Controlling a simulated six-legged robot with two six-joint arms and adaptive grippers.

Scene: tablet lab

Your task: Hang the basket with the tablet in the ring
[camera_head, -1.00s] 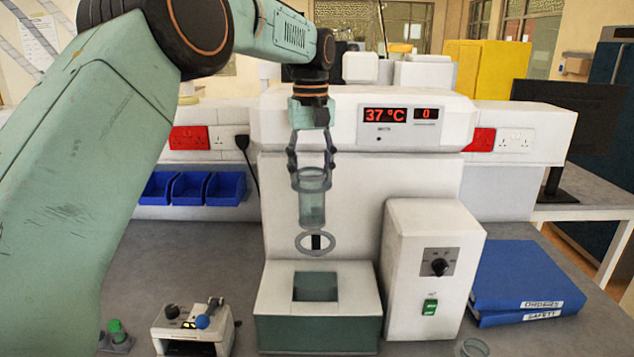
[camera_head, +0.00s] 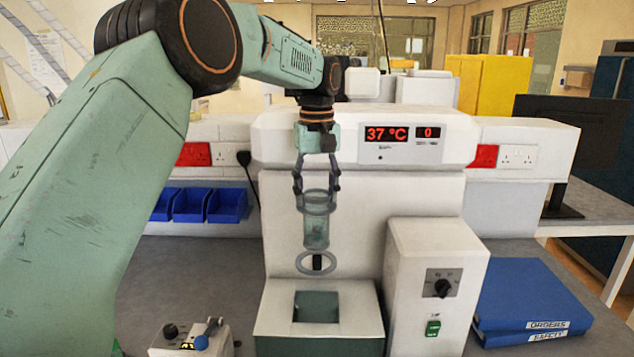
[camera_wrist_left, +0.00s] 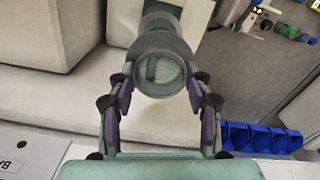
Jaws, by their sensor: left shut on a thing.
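The basket (camera_head: 316,230) is a clear greenish cylinder with a wide rim. It hangs upright from my left gripper (camera_head: 316,190), whose fingers are shut on its upper part. The ring (camera_head: 317,263) is a pale flat loop on the front of the white machine, just below the basket's bottom. The basket looks nearly lined up over it, with a small gap. In the left wrist view the basket's round mouth (camera_wrist_left: 160,72) sits between the fingertips (camera_wrist_left: 160,88). A dark shape shows through it; I cannot tell whether it is the tablet. My right gripper is not in view.
Below the ring is a bath (camera_head: 318,308) with a square opening. The white machine (camera_head: 415,160) reads 37 °C and 0. A control box (camera_head: 437,270) with a knob stands right of the bath. A blue binder (camera_head: 530,300) lies further right. A small device (camera_head: 190,338) is front left.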

